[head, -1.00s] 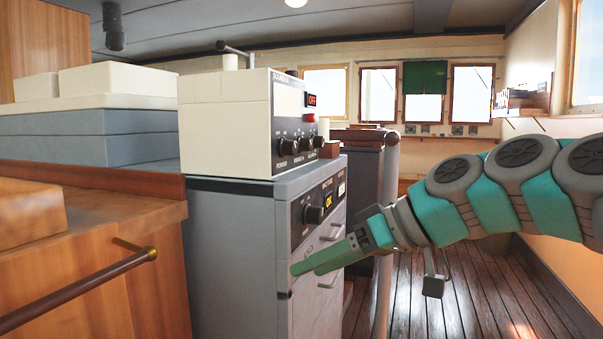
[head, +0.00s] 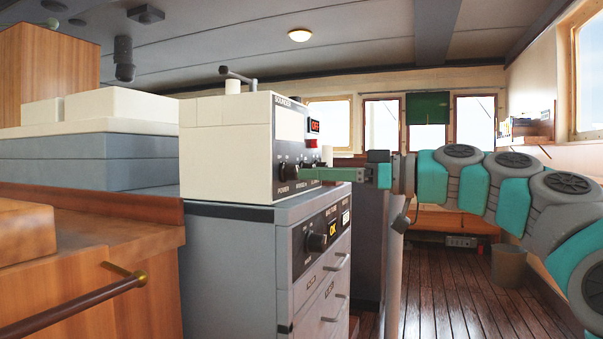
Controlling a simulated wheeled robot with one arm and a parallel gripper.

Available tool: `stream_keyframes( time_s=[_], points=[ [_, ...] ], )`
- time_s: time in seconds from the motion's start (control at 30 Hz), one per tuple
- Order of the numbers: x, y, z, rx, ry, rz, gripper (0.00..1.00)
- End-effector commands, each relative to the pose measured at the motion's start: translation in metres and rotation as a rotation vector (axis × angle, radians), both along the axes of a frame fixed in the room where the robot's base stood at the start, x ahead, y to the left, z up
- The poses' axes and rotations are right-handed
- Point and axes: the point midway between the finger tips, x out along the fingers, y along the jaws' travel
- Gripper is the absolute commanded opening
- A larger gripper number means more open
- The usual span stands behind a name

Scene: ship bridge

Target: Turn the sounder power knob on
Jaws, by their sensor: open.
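The sounder (head: 225,145) is a cream box on a grey cabinet, its dark front panel facing right. Its display (head: 315,126) reads OFF in red. The power knob (head: 284,169) is the black knob at the panel's near lower corner, above the label POWER.
The grey cabinet (head: 230,260) below has another black knob (head: 317,242), an OK display and drawers with handles. A wooden counter with a rail (head: 80,302) stands at the near left. Wooden floor (head: 450,290) is open at the right.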

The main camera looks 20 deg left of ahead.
Motion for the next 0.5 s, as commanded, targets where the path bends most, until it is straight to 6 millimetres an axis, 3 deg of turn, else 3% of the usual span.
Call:
stream_keyframes(
  time_s=[0.2, 0.5],
  points=[
    [0.001, 0.031, 0.0, -0.003, 0.0, 0.003, 0.67],
    [0.002, 0.037, 0.0, -0.001, 0.0, 0.001, 0.67]
  ],
)
